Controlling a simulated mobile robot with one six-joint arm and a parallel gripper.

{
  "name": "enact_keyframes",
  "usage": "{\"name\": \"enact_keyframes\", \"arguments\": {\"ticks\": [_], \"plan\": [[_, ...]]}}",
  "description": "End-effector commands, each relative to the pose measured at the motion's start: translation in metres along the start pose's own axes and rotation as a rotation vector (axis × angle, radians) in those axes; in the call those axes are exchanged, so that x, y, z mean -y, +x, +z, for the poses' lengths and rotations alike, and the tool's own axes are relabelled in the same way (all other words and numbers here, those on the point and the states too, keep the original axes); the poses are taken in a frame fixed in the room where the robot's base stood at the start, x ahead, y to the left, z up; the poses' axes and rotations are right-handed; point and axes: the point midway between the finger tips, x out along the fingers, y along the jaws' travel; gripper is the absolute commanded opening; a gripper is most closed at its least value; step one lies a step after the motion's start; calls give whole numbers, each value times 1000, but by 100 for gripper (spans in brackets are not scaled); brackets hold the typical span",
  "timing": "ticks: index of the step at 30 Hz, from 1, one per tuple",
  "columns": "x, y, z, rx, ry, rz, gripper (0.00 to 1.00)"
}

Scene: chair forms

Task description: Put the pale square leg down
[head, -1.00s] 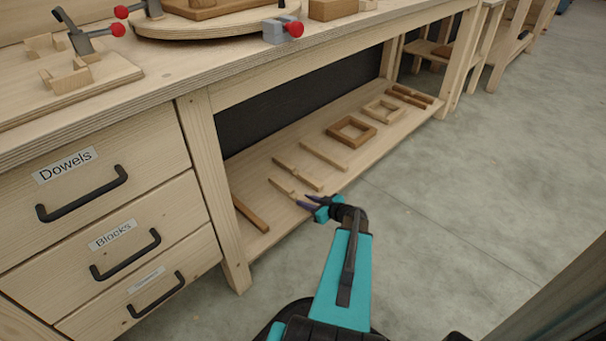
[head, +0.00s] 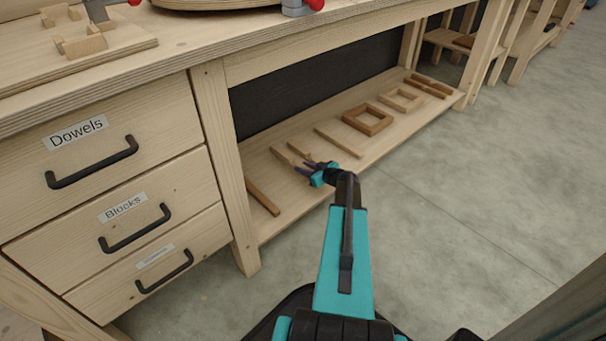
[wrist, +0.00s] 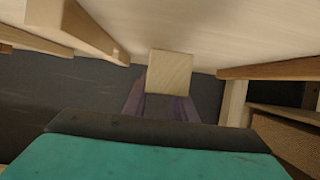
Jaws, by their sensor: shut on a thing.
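My gripper (head: 306,168) is shut on the pale square leg (head: 283,156) just over the low shelf (head: 290,205) of the workbench. The leg points away from my fingers toward the back of the shelf. In the wrist view the leg's square end (wrist: 170,72) shows between my two purple fingers (wrist: 159,105). I cannot tell whether the leg touches the shelf. Another pale strip (head: 298,150) lies close beside it, partly hidden by my gripper.
A brown strip (head: 262,197) lies left on the shelf. A pale strip (head: 338,143), a brown frame (head: 368,119) and a pale frame (head: 400,98) lie to the right. A bench post (head: 226,165) stands at the left. Bare shelf lies between the pieces.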

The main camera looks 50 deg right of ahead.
Motion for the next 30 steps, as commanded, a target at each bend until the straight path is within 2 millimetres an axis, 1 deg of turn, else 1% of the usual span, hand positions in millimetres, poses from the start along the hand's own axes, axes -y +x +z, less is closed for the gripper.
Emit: {"name": "enact_keyframes", "arguments": {"ticks": [7,12,16,21,30], "plan": [[0,1,-1,-1,0,0,0],[-4,13,-3,-1,-2,-1,0],[-4,20,15,0,1,-1,0],[-4,25,28,-1,0,0,0],[-3,25,28,-1,-1,0,0]]}}
